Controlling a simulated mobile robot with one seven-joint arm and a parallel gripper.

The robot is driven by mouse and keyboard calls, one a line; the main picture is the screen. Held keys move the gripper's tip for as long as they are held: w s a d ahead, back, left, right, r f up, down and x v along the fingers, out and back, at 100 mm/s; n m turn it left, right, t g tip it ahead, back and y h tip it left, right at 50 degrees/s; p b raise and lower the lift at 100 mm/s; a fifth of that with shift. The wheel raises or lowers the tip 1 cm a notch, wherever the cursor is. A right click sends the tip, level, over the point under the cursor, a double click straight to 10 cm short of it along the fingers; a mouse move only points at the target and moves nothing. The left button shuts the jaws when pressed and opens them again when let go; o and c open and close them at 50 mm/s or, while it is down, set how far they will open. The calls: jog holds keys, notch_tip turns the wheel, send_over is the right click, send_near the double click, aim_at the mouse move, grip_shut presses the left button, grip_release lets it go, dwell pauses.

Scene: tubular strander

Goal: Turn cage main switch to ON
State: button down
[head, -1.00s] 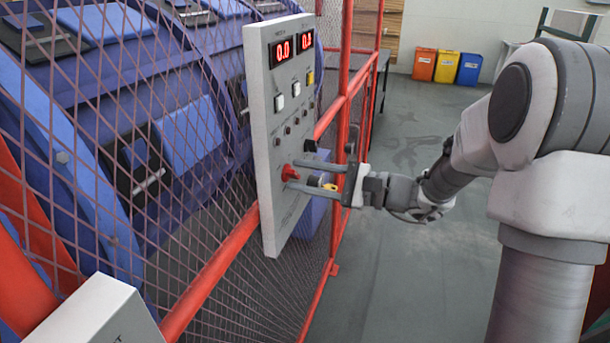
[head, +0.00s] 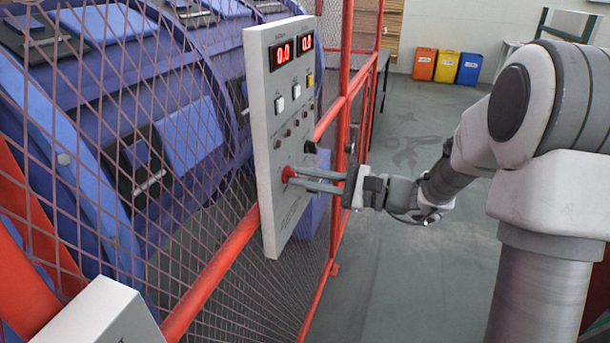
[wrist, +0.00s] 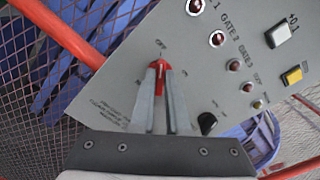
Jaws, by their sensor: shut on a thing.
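The grey control panel (head: 272,110) is mounted on the red cage frame. The cage main switch is a red knob (head: 289,174) low on the panel, partly covered by my fingers. My gripper (head: 298,177) reaches in from the right and is shut on the red knob. In the wrist view, the two fingertips (wrist: 160,72) pinch the red knob (wrist: 159,65) from both sides.
The panel also bears two red displays (head: 292,48), white buttons (head: 280,103), a yellow button (head: 311,78) and a black knob (head: 311,147). Red rails and mesh fence (head: 215,265) border the blue machine. A grey box (head: 93,315) stands at lower left.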

jog(key=shift+w+d+m+p, duration=0.1)
jog(key=shift+w+m+p, duration=0.05)
jog(key=shift+m+p, duration=4.25)
jog(key=shift+w+d+m+p, duration=0.1)
jog(key=shift+w+m+p, duration=0.05)
jog(key=shift+m+p, duration=4.2)
jog(key=c, duration=0.9)
grip_release()
jog(key=b+v, duration=0.3)
jog(key=v, duration=1.4)
jog(key=shift+d, duration=0.15)
